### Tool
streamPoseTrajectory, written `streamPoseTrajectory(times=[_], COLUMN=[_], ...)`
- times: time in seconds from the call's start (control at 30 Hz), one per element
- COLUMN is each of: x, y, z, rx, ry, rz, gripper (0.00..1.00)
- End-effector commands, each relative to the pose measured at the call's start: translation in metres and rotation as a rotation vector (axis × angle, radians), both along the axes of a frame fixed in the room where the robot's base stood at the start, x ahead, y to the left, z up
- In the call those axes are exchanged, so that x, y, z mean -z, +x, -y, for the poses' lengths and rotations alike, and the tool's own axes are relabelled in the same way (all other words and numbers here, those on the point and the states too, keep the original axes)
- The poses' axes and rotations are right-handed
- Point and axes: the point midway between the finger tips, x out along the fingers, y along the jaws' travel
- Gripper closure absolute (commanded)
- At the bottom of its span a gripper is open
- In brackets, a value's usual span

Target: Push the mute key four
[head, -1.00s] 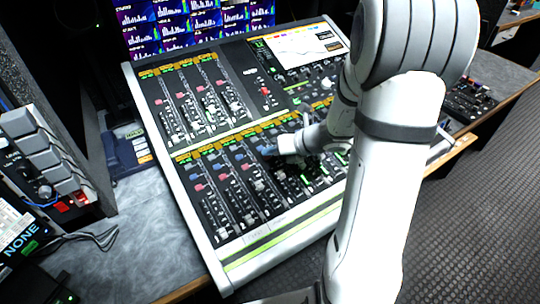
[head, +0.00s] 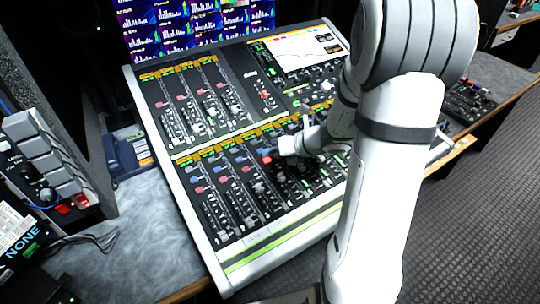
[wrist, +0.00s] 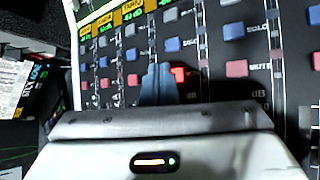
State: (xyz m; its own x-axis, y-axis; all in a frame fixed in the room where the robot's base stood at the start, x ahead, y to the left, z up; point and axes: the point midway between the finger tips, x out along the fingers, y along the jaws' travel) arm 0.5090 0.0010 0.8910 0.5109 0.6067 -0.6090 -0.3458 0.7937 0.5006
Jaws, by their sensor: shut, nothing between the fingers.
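The mixing console (head: 230,244) has a lower bank of channel strips, each with a blue key above a red mute key. The mute key in the fourth strip from the left (head: 267,160) glows bright red. It also shows in the wrist view (wrist: 179,73), partly behind my fingers. My gripper (head: 277,152) is shut and empty, just above and right of that key in the head view. In the wrist view its blue-grey fingers (wrist: 157,76) overlap the key's left side. I cannot tell whether they touch it.
An upper fader bank (head: 195,105) and a screen (head: 300,47) lie behind. Several neighbouring mute keys, such as one to the right (wrist: 237,68), are dull red. A rack with grey keys (head: 45,160) stands at the left.

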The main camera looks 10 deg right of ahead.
Motion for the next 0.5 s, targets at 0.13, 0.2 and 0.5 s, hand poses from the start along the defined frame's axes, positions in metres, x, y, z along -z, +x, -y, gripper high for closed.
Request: streamPoseTrajectory(times=[0.13,0.2,0.5], x=[-0.0065,-0.0058,-0.0119], y=[-0.0008,-0.0009,-0.0012], z=[0.0003,0.0004,0.0006], rx=[0.000,0.000,0.000], ry=[0.000,0.000,0.000], rz=[0.000,0.000,0.000], gripper=[1.00,1.00,1.00])
